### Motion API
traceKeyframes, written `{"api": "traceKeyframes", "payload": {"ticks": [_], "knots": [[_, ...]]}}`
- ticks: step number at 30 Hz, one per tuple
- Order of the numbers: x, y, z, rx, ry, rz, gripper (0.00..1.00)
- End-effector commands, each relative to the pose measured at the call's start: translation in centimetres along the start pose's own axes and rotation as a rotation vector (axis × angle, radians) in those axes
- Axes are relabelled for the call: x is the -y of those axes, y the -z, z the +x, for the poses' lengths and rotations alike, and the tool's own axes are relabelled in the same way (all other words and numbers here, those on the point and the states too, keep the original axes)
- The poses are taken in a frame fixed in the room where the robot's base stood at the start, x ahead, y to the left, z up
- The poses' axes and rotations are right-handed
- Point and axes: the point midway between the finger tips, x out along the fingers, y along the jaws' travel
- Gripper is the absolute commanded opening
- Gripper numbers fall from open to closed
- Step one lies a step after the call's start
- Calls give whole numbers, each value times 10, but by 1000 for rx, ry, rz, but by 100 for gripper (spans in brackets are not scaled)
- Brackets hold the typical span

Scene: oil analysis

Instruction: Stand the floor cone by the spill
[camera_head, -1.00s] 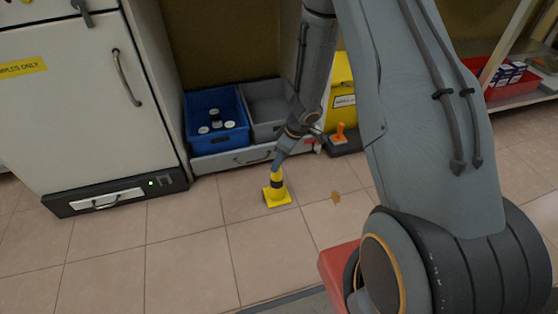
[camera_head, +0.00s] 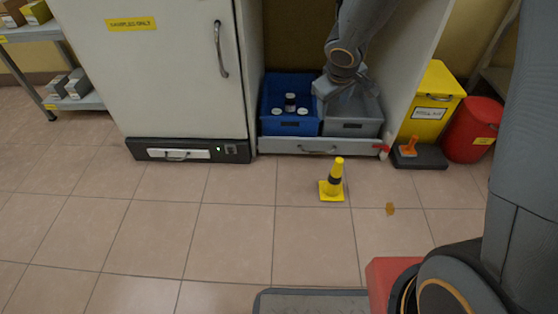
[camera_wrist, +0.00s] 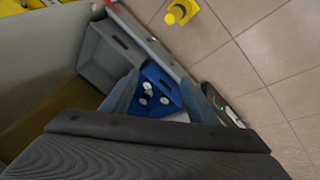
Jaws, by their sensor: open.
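The yellow floor cone (camera_head: 333,180) with a black band stands upright on the tiles. The small brown-orange spill (camera_head: 390,209) lies on the floor to its right and a little nearer, with a short strip of bare tile between them. My gripper (camera_head: 345,85) is open and empty, raised away from the cone, in front of the bins. In the wrist view its fingers (camera_wrist: 168,105) stand apart, and the cone (camera_wrist: 181,11) shows at the top edge, away from them. The spill is not visible in the wrist view.
A blue bin (camera_head: 290,126) with several jars and a grey bin (camera_head: 353,128) sit in a low drawer behind the cone. A white cabinet (camera_head: 175,75) stands left; a yellow bin (camera_head: 431,100) and red bin (camera_head: 472,130) stand right. Floor left of the cone is clear.

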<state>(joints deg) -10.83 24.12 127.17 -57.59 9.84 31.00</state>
Motion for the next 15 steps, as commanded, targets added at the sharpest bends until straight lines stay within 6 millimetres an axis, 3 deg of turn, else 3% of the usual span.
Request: {"api": "traceKeyframes", "payload": {"ticks": [1,7,15], "knots": [[12,4,-28,2,-11,14,54],[72,-17,-116,66,23,82,54],[178,-81,-220,166,233,118,54]]}}
